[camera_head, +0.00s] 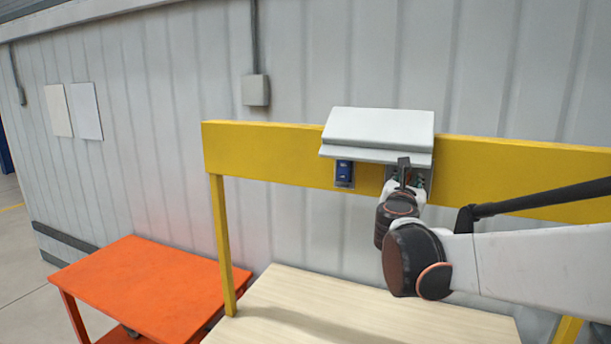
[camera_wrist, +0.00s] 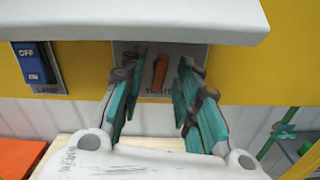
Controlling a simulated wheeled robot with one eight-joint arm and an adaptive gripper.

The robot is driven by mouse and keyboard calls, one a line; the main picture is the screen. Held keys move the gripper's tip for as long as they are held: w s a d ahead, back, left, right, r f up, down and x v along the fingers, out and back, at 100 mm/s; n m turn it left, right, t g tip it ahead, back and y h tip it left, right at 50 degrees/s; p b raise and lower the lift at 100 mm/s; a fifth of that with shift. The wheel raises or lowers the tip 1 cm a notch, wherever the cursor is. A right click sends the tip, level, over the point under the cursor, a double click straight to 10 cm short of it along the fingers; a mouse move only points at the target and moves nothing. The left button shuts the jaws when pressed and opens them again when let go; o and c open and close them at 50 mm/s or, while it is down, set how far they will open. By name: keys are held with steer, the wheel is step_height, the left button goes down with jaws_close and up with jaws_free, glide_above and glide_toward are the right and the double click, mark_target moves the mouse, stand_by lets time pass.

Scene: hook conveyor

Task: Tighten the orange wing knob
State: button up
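The orange wing knob (camera_wrist: 160,72) shows in the wrist view, standing nearly upright on a grey plate (camera_wrist: 200,53) under a light grey hood. Lettering on the plate below it is partly hidden. My gripper (camera_wrist: 152,92) has its two teal-padded fingers spread, one on each side of the knob, with a gap on both sides. In the head view my gripper (camera_head: 405,178) is just under the hood, in front of the plate, and the knob is hidden behind it.
The grey hood (camera_head: 378,125) overhangs the plate on the yellow beam (camera_head: 265,147). A blue switch marked OFF (camera_wrist: 33,66) is to the left. A pale wooden table (camera_head: 330,315) and an orange table (camera_head: 150,285) stand below. A green part (camera_wrist: 283,132) is at right.

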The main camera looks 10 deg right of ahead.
steer(key=shift+x, duration=0.8)
steer(key=shift+c, duration=0.2)
jaws_close()
